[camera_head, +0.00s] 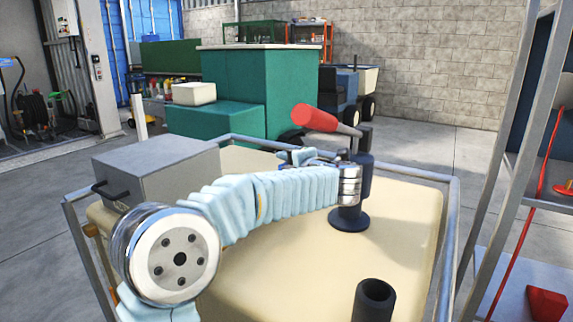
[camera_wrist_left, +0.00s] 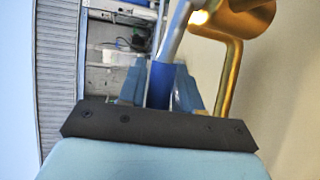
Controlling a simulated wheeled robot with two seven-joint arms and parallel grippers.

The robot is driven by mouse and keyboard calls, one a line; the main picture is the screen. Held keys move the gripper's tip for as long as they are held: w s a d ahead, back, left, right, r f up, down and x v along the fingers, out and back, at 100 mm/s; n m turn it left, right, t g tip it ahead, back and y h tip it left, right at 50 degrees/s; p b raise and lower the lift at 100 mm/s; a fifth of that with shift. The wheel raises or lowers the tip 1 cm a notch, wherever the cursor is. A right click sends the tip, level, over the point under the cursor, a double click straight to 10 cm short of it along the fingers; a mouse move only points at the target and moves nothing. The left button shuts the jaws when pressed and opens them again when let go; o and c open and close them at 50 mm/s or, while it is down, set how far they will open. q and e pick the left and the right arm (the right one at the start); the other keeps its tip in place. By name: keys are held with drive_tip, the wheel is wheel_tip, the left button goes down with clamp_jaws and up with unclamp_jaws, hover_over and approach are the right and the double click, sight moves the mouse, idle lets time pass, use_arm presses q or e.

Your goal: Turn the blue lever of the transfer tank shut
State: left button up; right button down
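The transfer tank (camera_head: 265,270) is a cream tank in a grey metal frame in the head view. A black hand pump (camera_head: 349,213) with a red handle (camera_head: 318,119) stands on it. My left arm reaches across the tank, with the left gripper (camera_head: 298,157) beside the pump, partly hidden by the wrist. In the left wrist view the blue lever (camera_wrist_left: 160,84) lies between the two fingertips, which appear closed against its sides. Its metal shank runs up toward a brass valve body (camera_wrist_left: 246,18). The lever cannot be made out in the head view. My right gripper is out of view.
A grey box (camera_head: 157,165) sits on the tank's left side. A black upright tube (camera_head: 373,300) stands at the front. A metal shelf rack (camera_head: 490,215) stands close on the right. A green cabinet (camera_head: 262,90) is behind. Open floor lies beyond the frame.

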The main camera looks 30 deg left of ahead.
use_arm(q)
drive_tip(key=b+v, duration=0.1)
drive_tip(key=v, duration=1.3)
drive_tip(key=shift+b, duration=0.4)
drive_tip(key=shift+r, duration=0.1)
